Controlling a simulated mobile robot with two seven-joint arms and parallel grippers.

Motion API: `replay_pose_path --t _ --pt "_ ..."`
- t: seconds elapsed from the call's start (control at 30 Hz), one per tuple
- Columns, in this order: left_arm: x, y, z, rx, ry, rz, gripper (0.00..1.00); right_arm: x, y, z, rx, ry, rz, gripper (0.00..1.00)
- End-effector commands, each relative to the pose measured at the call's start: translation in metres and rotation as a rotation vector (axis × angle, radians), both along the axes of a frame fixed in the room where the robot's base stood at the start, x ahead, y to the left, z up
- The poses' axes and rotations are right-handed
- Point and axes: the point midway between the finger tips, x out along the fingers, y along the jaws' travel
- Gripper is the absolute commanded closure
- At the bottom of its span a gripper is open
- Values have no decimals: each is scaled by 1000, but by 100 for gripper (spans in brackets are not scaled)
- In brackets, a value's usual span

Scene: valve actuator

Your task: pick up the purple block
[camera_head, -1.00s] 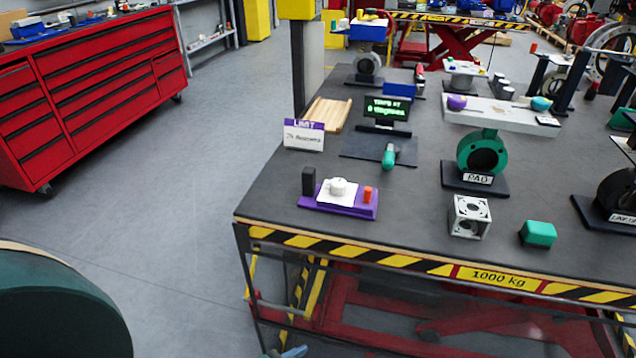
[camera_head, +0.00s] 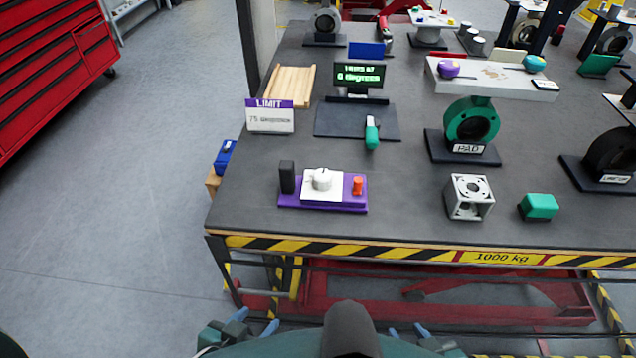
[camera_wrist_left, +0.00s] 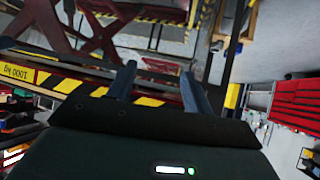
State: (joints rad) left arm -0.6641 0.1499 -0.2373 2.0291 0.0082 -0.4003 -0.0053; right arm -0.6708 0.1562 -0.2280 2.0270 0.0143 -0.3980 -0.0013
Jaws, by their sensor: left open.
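A small rounded purple block (camera_head: 449,68) sits on the left end of a white beam (camera_head: 490,80) on top of the green PAD stand (camera_head: 472,122). A flat purple base (camera_head: 322,207) near the table's front carries a white plate with a knob, a black upright piece and an orange piece. My left gripper (camera_head: 255,320) is low in front of the table, far from both purple things. The left wrist view shows its two fingers (camera_wrist_left: 158,82) apart and empty. My right gripper (camera_head: 408,332) is also low before the table, its fingertips apart.
The dark tabletop (camera_head: 400,215) has a striped front edge. A grey cube frame (camera_head: 469,197) and a green block (camera_head: 539,206) stand near that edge. A LIMIT sign (camera_head: 270,117), a display (camera_head: 358,75) and a wooden tray (camera_head: 290,85) stand farther back.

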Motion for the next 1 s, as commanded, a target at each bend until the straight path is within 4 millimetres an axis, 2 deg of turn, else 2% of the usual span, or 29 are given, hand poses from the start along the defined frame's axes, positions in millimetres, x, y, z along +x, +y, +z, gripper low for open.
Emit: replay_pose_path --t 0.13,0.27,0.5,0.67,0.73,1.0 --pt "18 5 13 157 -69 -92 49 2 1 2 2 -7 1 64" --pt "48 15 41 485 -199 -249 49 3 1 3 3 -9 0 64" --pt "101 42 115 1184 -435 -428 49 4 2 4 5 -12 0 64" --pt "123 55 168 1584 -537 -440 49 4 2 4 5 -13 0 64" --pt "122 46 161 1673 -532 -491 49 4 2 4 5 -14 0 64" --pt "130 13 166 2158 -538 -679 49 4 2 5 5 -14 0 64"
